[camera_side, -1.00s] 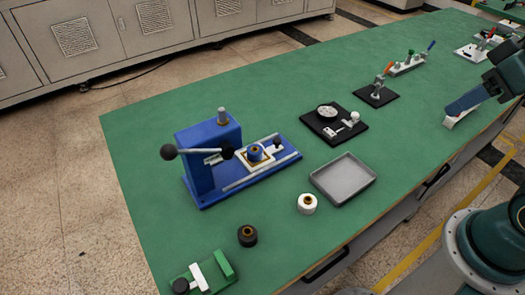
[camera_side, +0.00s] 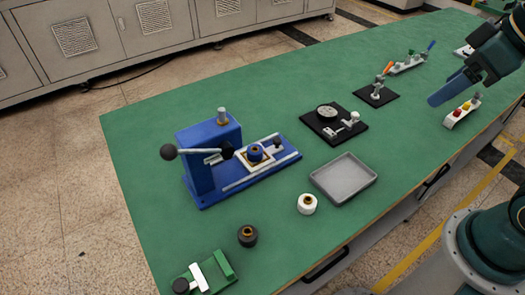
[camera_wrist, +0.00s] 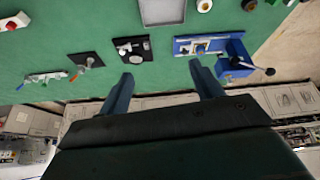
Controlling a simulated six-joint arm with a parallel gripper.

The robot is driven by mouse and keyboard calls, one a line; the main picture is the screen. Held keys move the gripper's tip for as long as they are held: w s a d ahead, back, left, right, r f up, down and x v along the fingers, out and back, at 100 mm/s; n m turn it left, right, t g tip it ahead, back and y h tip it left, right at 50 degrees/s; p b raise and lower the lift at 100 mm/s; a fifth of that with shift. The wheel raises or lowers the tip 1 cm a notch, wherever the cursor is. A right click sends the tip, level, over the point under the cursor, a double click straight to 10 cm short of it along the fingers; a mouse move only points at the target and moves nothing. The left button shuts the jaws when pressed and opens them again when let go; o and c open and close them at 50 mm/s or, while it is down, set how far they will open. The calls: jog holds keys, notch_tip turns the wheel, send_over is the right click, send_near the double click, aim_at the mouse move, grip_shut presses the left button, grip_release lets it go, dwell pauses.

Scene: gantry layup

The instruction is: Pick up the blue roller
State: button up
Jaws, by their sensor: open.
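The blue roller (camera_side: 255,152) sits upright in a pale square seat on the bed of a blue lever press (camera_side: 197,178). It has an orange-brown core. In the wrist view the roller (camera_wrist: 201,48) shows small on the press, near the right fingertip in the picture. My gripper (camera_side: 434,100) is high above the right part of the bench in the side view, well apart from the press. Its blue fingers (camera_wrist: 160,70) are spread and empty in the wrist view.
A white roller (camera_side: 307,204) and a black roller (camera_side: 247,236) stand in front of the press. A grey tray (camera_side: 344,179) lies to their right. The press lever, a black dial fixture (camera_side: 328,121) and a white button block (camera_side: 461,112) stick up from the green bench.

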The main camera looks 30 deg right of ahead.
jog(key=w+a+n+g+y, duration=0.1)
jog(key=w+a+n, duration=0.35)
jog(key=w, duration=0.55)
jog(key=n+g+y, duration=0.3)
jog(key=n+g, duration=0.2)
jog(key=n, duration=0.8)
send_over(255, 149)
jog(key=d, duration=0.3)
jog(key=shift+w+a+f, duration=0.15)
jog(key=shift+f, duration=5.95)
jog(key=shift+w+a+f, duration=0.1)
jog(key=shift+f, duration=6)
jog(key=shift+x, duration=2.6)
